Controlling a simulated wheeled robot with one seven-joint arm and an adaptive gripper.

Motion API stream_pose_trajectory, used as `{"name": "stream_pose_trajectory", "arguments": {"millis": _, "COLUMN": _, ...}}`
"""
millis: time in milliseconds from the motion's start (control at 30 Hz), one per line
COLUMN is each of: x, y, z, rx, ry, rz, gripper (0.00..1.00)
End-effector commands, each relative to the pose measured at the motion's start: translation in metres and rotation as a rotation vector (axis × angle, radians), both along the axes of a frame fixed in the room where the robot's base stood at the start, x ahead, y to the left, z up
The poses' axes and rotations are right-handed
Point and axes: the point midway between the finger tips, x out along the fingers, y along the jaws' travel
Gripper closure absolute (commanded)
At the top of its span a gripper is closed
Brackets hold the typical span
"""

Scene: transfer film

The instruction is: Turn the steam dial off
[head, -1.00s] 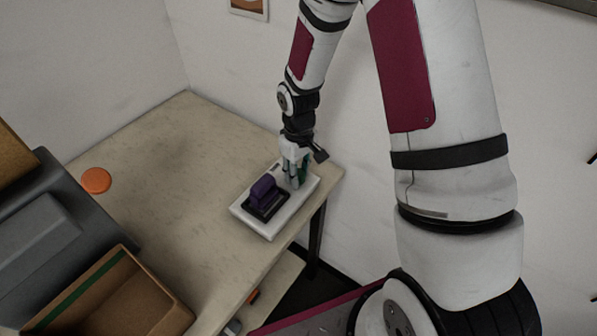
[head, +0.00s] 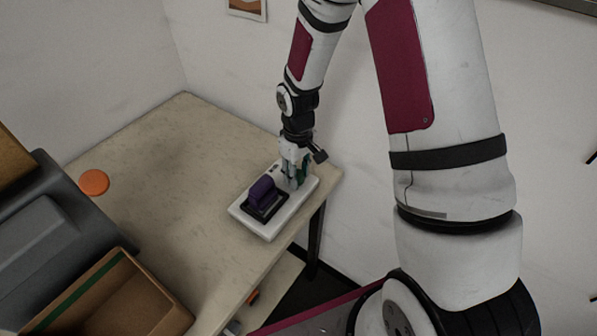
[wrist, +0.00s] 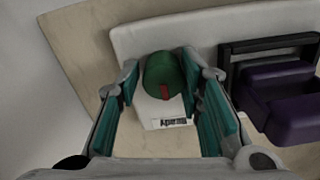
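The steam dial is a round green knob (wrist: 163,76) with a red mark on its near side, in the middle of the wrist view. It sits on a white panel (head: 273,231) that lies on the table, with a small dark printed label below the knob. My gripper (wrist: 160,85) is over the panel, with its two teal-padded fingers on either side of the knob. The right finger is very close to the knob; I cannot tell if either finger touches it. In the head view my gripper (head: 297,180) largely hides the knob.
A purple block-like lever in a black frame (head: 263,196) is on the same panel, right beside my gripper. An orange disc (head: 94,182) lies at the table's far left. An open cardboard box (head: 118,300) and a grey case (head: 45,235) stand at the lower left. The table's middle is clear.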

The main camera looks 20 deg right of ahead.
Motion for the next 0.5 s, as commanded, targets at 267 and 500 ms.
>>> {"name": "stream_pose_trajectory", "arguments": {"millis": 267, "x": 0.001, "y": 0.004, "z": 0.029, "rx": 0.004, "ry": -0.006, "rz": 0.006, "gripper": 0.51}}
{"name": "stream_pose_trajectory", "arguments": {"millis": 500, "x": 0.001, "y": 0.001, "z": 0.077, "rx": 0.001, "ry": -0.006, "rz": 0.002, "gripper": 0.51}}
